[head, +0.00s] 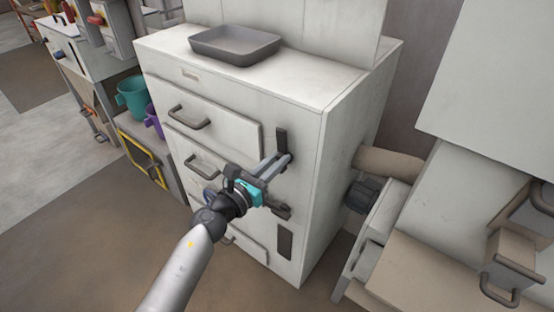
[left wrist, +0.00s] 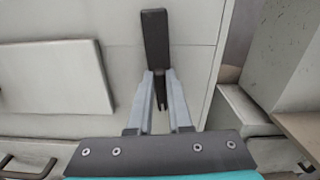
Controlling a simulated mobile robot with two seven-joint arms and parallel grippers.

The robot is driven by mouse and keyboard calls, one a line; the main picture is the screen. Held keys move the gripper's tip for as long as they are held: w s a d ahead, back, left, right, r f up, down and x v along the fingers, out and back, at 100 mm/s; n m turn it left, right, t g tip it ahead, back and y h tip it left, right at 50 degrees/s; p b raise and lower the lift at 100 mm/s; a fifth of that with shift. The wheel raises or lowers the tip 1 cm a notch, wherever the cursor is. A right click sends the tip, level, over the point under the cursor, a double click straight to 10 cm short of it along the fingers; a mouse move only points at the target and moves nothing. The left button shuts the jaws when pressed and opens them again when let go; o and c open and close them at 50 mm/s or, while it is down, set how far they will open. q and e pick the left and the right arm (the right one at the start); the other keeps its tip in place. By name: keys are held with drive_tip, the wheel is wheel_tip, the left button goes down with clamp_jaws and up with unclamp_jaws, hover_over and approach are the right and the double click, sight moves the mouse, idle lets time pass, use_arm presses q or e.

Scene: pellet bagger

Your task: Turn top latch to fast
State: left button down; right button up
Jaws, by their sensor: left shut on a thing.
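The top latch (head: 281,141) is a dark upright bar near the right edge of the white cabinet's front (head: 310,215). My left gripper (head: 283,160) reaches it from the lower left. In the left wrist view the latch (left wrist: 155,37) stands upright, its upper part clear above the fingers. The gripper (left wrist: 161,84) is shut on the latch's lower part, with a grey finger on each side. Part of the latch is hidden between the fingers. My right gripper is not in view. I cannot read any marking for fast.
Below are a middle latch (head: 279,210) and an upright lower latch (head: 285,243). Drawer handles (head: 190,118) project to the left. A grey tray (head: 235,45) sits on top. A beige pipe (head: 388,161) and open drawer (head: 372,240) stand to the right.

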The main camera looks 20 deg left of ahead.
use_arm(q)
drive_tip(key=n, duration=0.2)
drive_tip(key=n+p, duration=0.1)
drive_tip(key=n, duration=0.2)
drive_tip(key=a+n+p, duration=0.1)
drive_tip(key=n, duration=0.1)
drive_tip(key=shift+w+f+n, duration=0.2)
drive_tip(key=shift+n, duration=0.2)
drive_tip(key=shift+w+a+f+n+p, duration=0.15)
drive_tip(key=shift+n+p, duration=0.25)
drive_tip(key=shift+n, duration=1.1)
drive_tip(key=shift+s+a+f+n+p, duration=0.1)
drive_tip(key=shift+f+n+p, duration=0.25)
drive_tip(key=shift+n, duration=1.15)
drive_tip(key=shift+w+a+f+n+p, duration=0.15)
drive_tip(key=shift+n+p, duration=0.25)
drive_tip(key=shift+n, duration=1.1)
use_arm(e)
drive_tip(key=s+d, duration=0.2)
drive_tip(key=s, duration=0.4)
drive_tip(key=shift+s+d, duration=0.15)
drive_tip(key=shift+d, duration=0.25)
use_arm(q)
drive_tip(key=shift+s+d, duration=0.1)
drive_tip(key=shift+s, duration=0.05)
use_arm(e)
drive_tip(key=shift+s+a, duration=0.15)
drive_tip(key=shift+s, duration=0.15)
